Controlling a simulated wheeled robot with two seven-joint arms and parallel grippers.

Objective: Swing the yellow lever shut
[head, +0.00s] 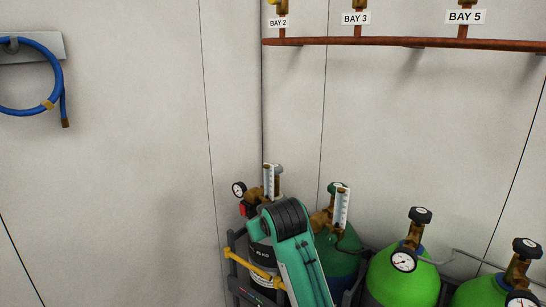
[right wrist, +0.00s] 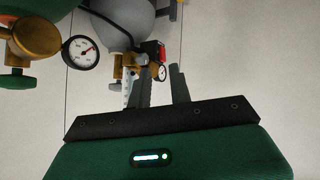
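A yellow bar-like lever (head: 250,265) runs slantwise across the front of the dark cylinder at the left of the rack in the head view. My green arm link covers part of the space at its right end. A small yellow handle (head: 271,2) is cut off at the top edge, by the BAY 2 valve. My right gripper (right wrist: 162,82) shows two dark fingers apart with nothing clearly between them. It points toward a grey-topped cylinder (right wrist: 120,22) with a red block (right wrist: 161,50) beside its valve. In the head view the right gripper is hidden. My left gripper is not in view.
Green cylinders (head: 403,282) with gauges and brass valves stand to the right. White flowmeters (head: 342,207) rise near my arm. A copper pipe (head: 400,42) runs along the wall above. A blue hose (head: 38,42) hangs at the left.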

